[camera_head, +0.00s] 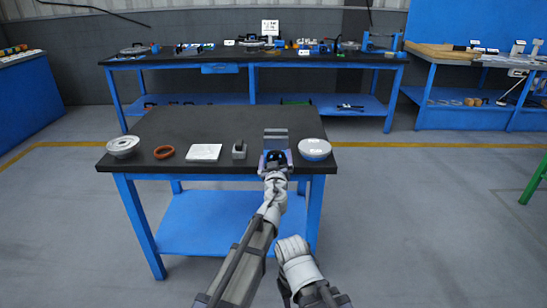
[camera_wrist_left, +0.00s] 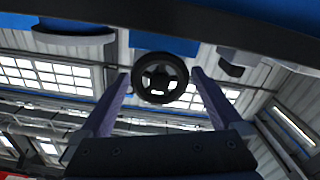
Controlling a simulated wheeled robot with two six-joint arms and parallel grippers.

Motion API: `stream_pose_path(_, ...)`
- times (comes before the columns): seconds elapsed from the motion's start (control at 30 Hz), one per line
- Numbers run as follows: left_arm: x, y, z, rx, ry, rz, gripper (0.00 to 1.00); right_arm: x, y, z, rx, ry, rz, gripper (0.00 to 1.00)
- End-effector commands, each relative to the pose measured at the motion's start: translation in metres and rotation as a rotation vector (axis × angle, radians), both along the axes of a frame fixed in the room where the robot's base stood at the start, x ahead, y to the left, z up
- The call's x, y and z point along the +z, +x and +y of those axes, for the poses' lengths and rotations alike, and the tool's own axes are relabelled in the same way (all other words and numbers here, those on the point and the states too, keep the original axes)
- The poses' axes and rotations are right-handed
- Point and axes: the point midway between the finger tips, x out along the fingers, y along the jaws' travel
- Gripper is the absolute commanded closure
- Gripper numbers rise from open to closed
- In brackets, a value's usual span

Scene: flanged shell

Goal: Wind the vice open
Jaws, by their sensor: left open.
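The vice (camera_head: 275,133) stands at the front edge of the black-topped table (camera_head: 200,122), right of the middle. Its two grey jaw plates show with a gap between them; my gripper hides its front. The black spoked handwheel (camera_wrist_left: 160,76) faces the left wrist camera. My left gripper (camera_head: 276,155) is at the front of the vice, open. In the left wrist view its purple fingers (camera_wrist_left: 160,82) stand on both sides of the handwheel, with space visible between each finger and the rim. Whether the tips reach the wheel's depth I cannot tell.
A blue-and-white round bowl-like part (camera_head: 314,149) sits close right of the vice. A small grey dispenser (camera_head: 239,150), a white pad (camera_head: 204,152), an orange ring (camera_head: 164,152) and a grey round part (camera_head: 122,147) lie to the left. The table's back is clear.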

Motion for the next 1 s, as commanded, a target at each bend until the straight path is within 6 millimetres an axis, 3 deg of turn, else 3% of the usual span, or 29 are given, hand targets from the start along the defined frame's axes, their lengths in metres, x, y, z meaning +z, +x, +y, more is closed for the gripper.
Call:
stream_pose_path(0.27,0.0,0.0022,-0.0004,0.0,0.0,0.0,0.0,0.0,-0.0001,0.0,0.0,0.0,0.0,0.5)
stream_pose_path(0.9,0.0,0.0021,-0.0002,0.001,0.0,0.0,0.72,0.0,-0.0001,0.0,0.0,0.0,0.0,0.5)
stream_pose_path(1.0,0.0,0.002,-0.0002,0.001,0.002,0.0,0.74,0.0,-0.0001,0.0,0.0,0.0,0.0,0.5)
